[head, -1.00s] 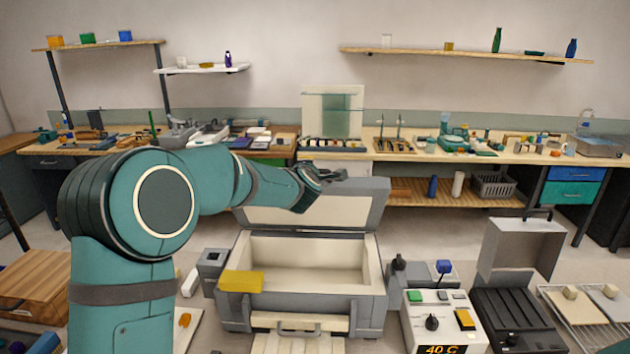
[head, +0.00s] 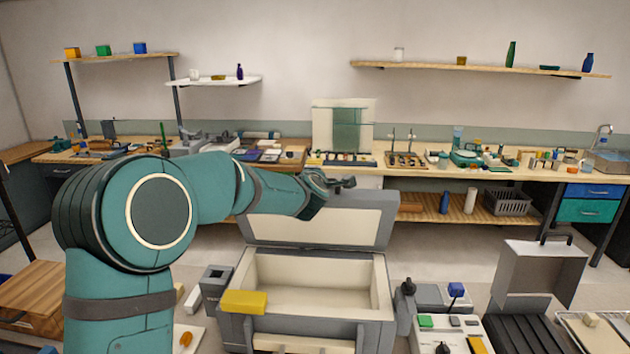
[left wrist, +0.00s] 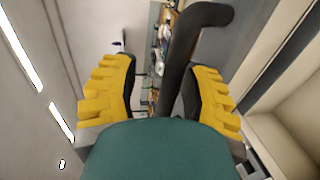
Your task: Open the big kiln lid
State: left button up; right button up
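The big kiln (head: 378,302) is a grey box with a cream lining, in the lower middle of the head view. Its lid (head: 300,229) stands raised at the back, its cream inner face toward me, so the chamber is open to view. My left gripper (head: 340,183) is at the lid's top edge. In the left wrist view its yellow-padded fingers (left wrist: 160,88) are apart, either side of a dark curved bar (left wrist: 186,50), seemingly the lid handle. A gap shows on the bar's left; contact on its right is unclear. My right gripper is in neither view.
A yellow block (head: 244,302) sits on the kiln's front left corner. A control box (head: 447,330) and a smaller dark unit with a raised lid (head: 541,273) stand to the right. A wooden block (head: 38,290) is at left. Workbenches line the back wall.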

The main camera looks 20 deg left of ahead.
pick_arm(q)
jog(key=shift+w+f, duration=0.15)
jog(key=shift+f, duration=0.15)
jog(key=shift+s, duration=0.2)
jog(key=v, duration=1.1)
jog(key=shift+s+d+r, duration=0.15)
jog(key=shift+s+r, duration=0.05)
jog(key=shift+s, duration=0.1)
